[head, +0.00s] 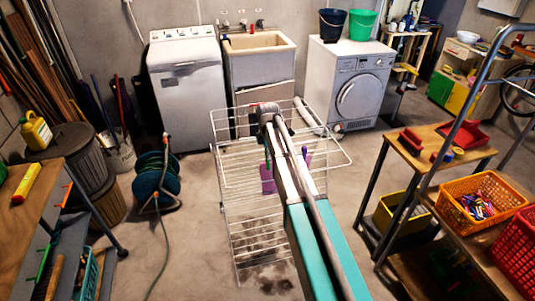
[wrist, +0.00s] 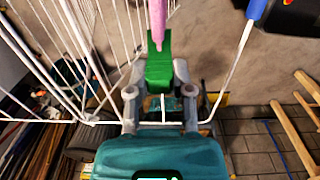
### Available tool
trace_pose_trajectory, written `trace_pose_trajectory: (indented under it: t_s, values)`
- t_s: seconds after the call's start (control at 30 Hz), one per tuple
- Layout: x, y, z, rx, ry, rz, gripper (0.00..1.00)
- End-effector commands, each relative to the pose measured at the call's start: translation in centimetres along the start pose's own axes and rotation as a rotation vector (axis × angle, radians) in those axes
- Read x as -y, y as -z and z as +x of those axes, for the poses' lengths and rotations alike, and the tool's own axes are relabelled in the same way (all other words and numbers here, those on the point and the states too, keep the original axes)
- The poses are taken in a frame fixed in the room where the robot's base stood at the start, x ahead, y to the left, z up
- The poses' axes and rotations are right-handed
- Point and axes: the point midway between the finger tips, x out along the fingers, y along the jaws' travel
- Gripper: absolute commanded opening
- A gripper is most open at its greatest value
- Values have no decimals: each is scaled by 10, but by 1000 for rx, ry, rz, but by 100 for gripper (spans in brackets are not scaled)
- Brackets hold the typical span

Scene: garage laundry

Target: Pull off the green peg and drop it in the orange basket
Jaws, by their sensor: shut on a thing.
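The green peg (wrist: 158,66) sits between the two fingers of my gripper (wrist: 160,92) in the wrist view, which is shut on it. A pink strip (wrist: 157,14) shows just beyond the peg's far end; I cannot tell whether they touch. A white rack wire passes close to the fingers, and whether the peg still grips it is unclear. In the head view my gripper (head: 266,112) is over the drying rack (head: 234,180), and my arm partly covers it. The orange basket (head: 463,213) stands on the wooden bench at right, with many coloured pegs in it.
A purple cloth (head: 267,181) hangs in the rack. A red basket (head: 513,258) stands in front of the orange one. A metal rail (head: 462,112) rises beside the bench. A hose reel (head: 156,180) is on the floor at left. Floor between rack and bench is clear.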

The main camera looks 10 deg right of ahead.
Motion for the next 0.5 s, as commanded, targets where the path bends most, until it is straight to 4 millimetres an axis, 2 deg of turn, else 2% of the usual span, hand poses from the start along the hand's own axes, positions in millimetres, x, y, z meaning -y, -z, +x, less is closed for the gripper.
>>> trace_pose_trajectory:
  t_s: [0.5]
  values:
    - [-1, 0, -20, 0, -1, 0, 0]
